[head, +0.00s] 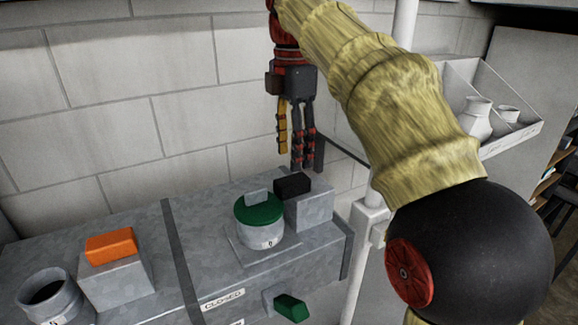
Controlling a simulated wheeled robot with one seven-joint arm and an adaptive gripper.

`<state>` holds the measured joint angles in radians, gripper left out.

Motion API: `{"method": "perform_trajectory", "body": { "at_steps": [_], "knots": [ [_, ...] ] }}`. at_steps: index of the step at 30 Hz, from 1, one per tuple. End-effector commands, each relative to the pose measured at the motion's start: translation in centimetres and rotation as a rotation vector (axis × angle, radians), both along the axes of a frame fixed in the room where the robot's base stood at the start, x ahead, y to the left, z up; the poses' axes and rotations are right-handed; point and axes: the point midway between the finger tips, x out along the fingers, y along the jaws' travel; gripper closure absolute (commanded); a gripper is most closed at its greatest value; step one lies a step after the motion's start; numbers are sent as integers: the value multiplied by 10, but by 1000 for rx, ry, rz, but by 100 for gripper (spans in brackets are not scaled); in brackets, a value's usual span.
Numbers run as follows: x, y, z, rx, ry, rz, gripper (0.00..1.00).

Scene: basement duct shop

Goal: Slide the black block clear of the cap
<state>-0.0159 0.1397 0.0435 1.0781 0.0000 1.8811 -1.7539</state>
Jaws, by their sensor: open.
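The black block (292,185) lies on top of a grey box-like stand (310,208) on the metal duct. The green round cap (259,209) with a grey handle sits on a short grey collar just left of it and nearer to me. The block's left end comes close to the cap's edge; I cannot tell whether they touch. My gripper (297,162) points down above and slightly behind the black block, open and empty. A gap between the fingertips and the block is hard to judge from this view.
An orange block (111,245) rests on another grey stand at left, beside an open round collar (48,294). A green handle (291,307) and a "CLOSED" label (223,299) are on the duct's front. A block wall is behind.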

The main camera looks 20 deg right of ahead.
Motion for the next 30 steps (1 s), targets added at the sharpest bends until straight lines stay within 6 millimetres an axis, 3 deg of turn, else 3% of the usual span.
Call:
{"method": "perform_trajectory", "body": {
  "at_steps": [15, 26, 30],
  "knots": [
    [-2, 0, -68, 0, 1, -2, 52],
    [-1, 0, -74, 0, -1, -3, 52],
    [-1, 0, -74, 0, -1, -3, 59]
  ]
}}
